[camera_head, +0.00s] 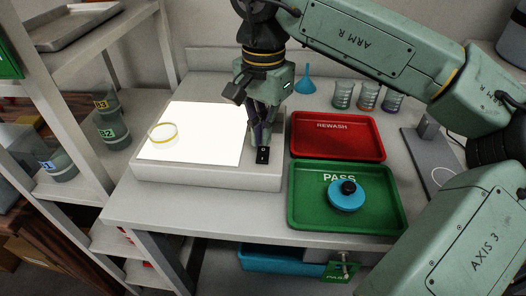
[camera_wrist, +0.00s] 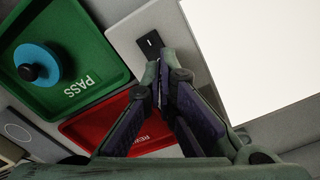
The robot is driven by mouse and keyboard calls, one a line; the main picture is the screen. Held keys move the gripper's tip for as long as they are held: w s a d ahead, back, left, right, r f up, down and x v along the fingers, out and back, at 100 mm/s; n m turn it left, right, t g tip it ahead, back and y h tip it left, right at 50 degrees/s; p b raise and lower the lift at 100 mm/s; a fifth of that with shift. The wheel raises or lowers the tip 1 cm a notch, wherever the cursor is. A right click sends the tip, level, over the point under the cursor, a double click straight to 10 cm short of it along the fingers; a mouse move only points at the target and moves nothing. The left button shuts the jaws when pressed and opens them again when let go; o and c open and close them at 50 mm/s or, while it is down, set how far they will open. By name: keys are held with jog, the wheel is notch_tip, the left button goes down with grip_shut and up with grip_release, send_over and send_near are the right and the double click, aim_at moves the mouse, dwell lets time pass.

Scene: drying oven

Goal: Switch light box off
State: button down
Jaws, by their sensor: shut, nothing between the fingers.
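The light box (camera_head: 205,172) stands on the table, and its panel glows bright white. The panel also shows in the wrist view (camera_wrist: 262,50). A small black switch (camera_head: 262,156) sits on the box's right border, and it shows in the wrist view (camera_wrist: 150,44) just beyond my fingertips. My gripper (camera_head: 259,143) points down over the switch with its fingers shut and nothing between them. In the wrist view the fingertips (camera_wrist: 160,62) are right beside the switch. I cannot tell whether they touch it.
A round clear dish (camera_head: 163,133) lies on the glowing panel. The red REWASH tray (camera_head: 376,152) and green PASS tray (camera_head: 298,212) are right of the box. A blue lid with a black knob (camera_head: 346,198) lies in the green tray. Several beakers (camera_head: 368,97) and a blue funnel (camera_head: 305,82) stand behind.

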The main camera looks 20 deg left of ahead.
aim_at(263, 149)
jog(key=shift+f+b, duration=0.85)
jog(key=shift+f, duration=0.3)
dwell(0.7)
jog(key=shift+r+p, duration=2.7)
jog(key=shift+r, duration=0.8)
